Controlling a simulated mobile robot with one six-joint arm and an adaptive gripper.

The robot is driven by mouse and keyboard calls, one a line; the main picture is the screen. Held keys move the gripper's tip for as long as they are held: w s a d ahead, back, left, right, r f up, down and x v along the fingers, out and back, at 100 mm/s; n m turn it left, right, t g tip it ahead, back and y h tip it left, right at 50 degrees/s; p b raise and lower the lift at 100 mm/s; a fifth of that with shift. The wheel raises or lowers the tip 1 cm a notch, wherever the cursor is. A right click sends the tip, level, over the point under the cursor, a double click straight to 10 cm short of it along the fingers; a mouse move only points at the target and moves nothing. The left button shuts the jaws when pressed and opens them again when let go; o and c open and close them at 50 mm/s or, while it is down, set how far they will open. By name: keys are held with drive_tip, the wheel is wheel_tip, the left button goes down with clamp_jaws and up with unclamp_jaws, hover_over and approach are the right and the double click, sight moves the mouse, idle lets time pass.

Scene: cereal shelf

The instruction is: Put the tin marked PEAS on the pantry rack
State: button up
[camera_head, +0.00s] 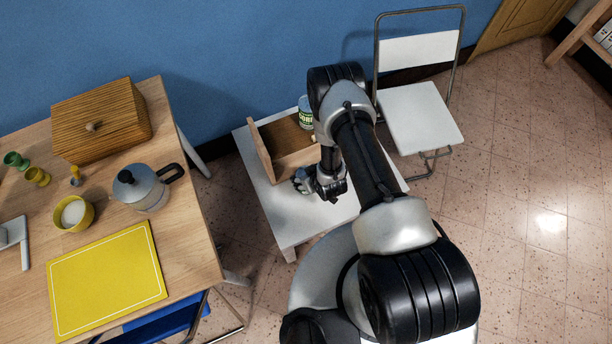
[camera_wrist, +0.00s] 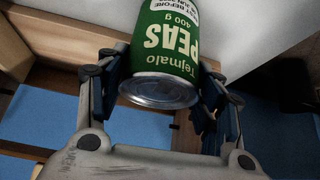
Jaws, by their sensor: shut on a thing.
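The green tin marked PEAS (camera_wrist: 165,50) is between the fingers of my gripper (camera_wrist: 160,90) in the wrist view. The fingers are shut on its sides, and its lettering appears upside down. In the head view my gripper (camera_head: 322,187) is low over the white table, just in front of an open wooden rack (camera_head: 262,150); the held tin is hidden there. Whether the tin touches a surface cannot be told.
The white table (camera_head: 290,222) has bare room in front of the rack. A white folding chair (camera_head: 420,115) stands right of the white table.

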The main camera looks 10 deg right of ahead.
drive_tip(key=shift+f, duration=0.2)
drive_tip(key=o, duration=1.4)
drive_tip(key=shift+o, duration=0.2)
drive_tip(key=shift+r, duration=0.1)
